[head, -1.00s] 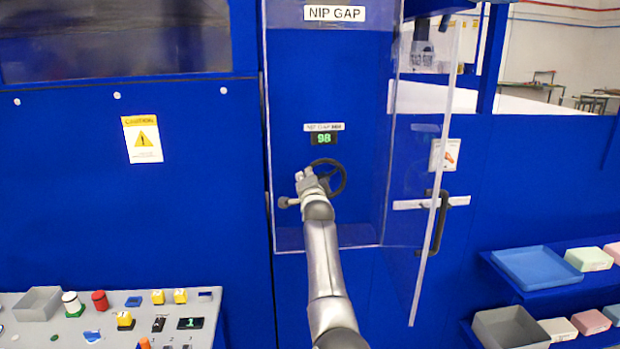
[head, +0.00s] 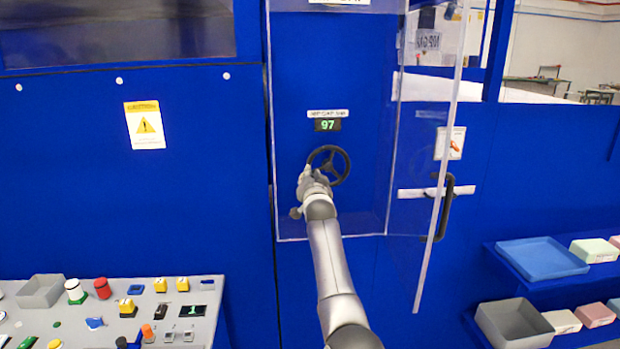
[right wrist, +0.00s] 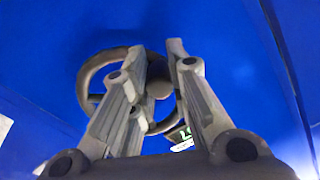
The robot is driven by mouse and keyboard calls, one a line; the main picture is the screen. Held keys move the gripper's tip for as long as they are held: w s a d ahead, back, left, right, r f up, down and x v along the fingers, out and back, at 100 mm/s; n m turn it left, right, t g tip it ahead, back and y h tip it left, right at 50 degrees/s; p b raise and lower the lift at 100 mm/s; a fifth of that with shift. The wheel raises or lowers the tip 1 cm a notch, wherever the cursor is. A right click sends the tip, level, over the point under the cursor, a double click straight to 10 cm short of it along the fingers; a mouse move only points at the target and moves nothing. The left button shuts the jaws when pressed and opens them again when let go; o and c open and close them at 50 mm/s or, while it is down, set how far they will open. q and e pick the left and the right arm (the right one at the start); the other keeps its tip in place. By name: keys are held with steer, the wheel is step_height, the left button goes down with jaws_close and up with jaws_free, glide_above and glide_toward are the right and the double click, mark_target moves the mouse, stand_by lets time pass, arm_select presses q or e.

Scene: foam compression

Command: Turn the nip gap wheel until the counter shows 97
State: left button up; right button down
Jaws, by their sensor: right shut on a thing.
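The nip gap wheel (head: 343,160) is a dark spoked handwheel on the blue panel inside a clear-walled bay. The counter (head: 327,125) above it shows 97 in green. My right gripper (head: 312,174) is at the wheel's lower left rim, shut on the wheel. In the right wrist view, the fingers of my right gripper (right wrist: 157,65) stand on either side of part of the wheel (right wrist: 84,88), and the exact contact is partly hidden. Part of the counter (right wrist: 186,134) shows behind the fingers. My left gripper is not in view.
A clear door (head: 440,160) with a dark handle (head: 446,208) stands open to the right of the bay. A control panel (head: 75,325) with buttons is at the lower left. Shelves with a blue tray (head: 540,258), a grey bin (head: 512,325) and foam blocks (head: 594,250) are at the right.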

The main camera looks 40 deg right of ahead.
steer(key=shift+a+f, duration=0.1)
steer(key=shift+f, duration=0.15)
steer(key=c, duration=1.3)
jaws_free()
steer(key=shift+w, duration=0.1)
steer(key=shift+c, duration=0.2)
steer(key=shift+r, duration=0.1)
steer(key=shift+v, duration=6.05)
